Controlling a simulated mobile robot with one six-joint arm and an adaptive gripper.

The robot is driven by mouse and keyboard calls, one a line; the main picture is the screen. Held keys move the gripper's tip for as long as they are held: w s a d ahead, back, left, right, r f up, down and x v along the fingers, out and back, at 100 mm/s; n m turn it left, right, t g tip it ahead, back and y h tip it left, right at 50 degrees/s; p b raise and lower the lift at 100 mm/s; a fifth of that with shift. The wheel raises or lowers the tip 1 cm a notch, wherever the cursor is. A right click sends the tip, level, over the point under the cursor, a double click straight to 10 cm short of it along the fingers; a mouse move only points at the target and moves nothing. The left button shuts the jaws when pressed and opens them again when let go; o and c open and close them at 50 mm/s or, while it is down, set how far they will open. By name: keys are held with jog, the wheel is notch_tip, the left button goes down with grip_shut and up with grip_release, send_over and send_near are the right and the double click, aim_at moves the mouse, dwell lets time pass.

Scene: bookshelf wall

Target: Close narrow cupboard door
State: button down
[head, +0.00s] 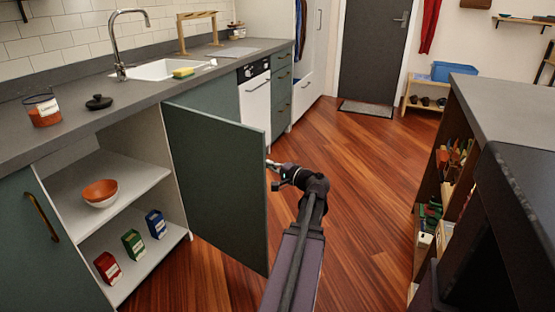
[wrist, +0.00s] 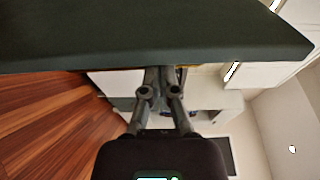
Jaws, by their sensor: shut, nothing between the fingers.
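The dark green cupboard door (head: 215,180) stands wide open in the head view. It is hinged at the right side of the cupboard opening and juts out over the floor. In the wrist view the door (wrist: 150,30) fills the top as a dark panel. My gripper (head: 272,174) is just past the door's free edge, on its right side. The fingers (wrist: 163,80) are shut and empty, their tips close to the door's edge in the wrist view. I cannot tell whether they touch it. The door's handle is hidden or out of sight.
The open cupboard (head: 105,180) holds a bowl (head: 100,193) on its shelf and several cartons (head: 133,243) below. The worktop (head: 60,150) runs above. A dark island with shelves (head: 450,190) stands at right. The wooden floor (head: 350,180) between is clear.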

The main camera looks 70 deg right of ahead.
aim_at(261, 172)
jog(key=a, duration=0.3)
jog(key=w+a, duration=0.1)
jog(key=a, duration=0.2)
jog(key=shift+w, duration=0.2)
jog(key=shift+d, duration=0.1)
jog(key=shift+d, duration=0.1)
jog(key=shift+s+d, duration=0.15)
jog(key=shift+d, duration=0.3)
jog(key=d, duration=0.1)
jog(key=s+d, duration=0.1)
jog(key=shift+d, duration=0.35)
jog(key=s+a, duration=0.6)
jog(key=s, duration=0.2)
jog(key=shift+a, duration=0.1)
jog(key=w+d+f+n+y+b, duration=0.2)
jog(key=w+d+f+y+b, duration=0.1)
jog(key=d, duration=0.1)
jog(key=shift+f+t+b, duration=0.3)
jog(key=shift+f+b, duration=0.05)
